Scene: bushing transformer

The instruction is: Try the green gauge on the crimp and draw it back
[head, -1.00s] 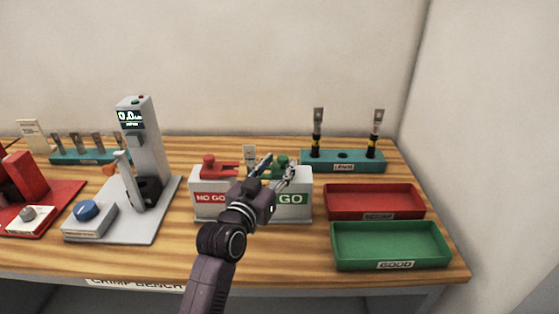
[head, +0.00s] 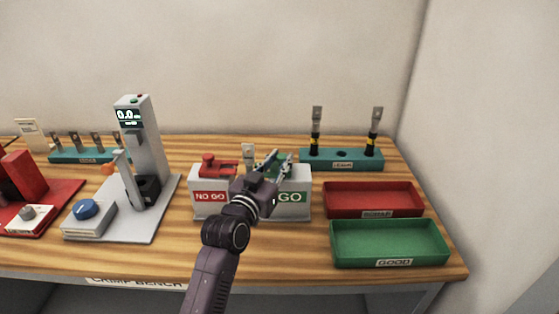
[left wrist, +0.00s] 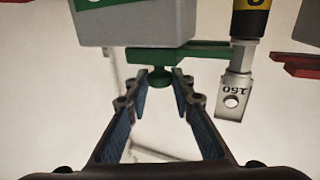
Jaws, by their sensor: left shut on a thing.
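The green gauge (left wrist: 200,52) lies along the GO side of the grey gauge block (head: 250,207), with its round green knob (left wrist: 160,78) between my left fingers. My left gripper (head: 277,158) is shut on that knob; in the head view its fingers partly cover the gauge. A metal lug marked 150 (left wrist: 232,96), on a yellow and black cable end, is beside the gauge in the left wrist view. The lug (head: 248,152) stands upright at the block's middle in the head view. The gauge's far tip is hard to see. My right gripper is out of view.
A red gauge (head: 216,166) sits on the NO GO side. A teal rack (head: 343,164) with two cable lugs stands behind. Red (head: 373,212) and green (head: 390,263) trays are at the right. A grey tester (head: 145,140) stands to the left.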

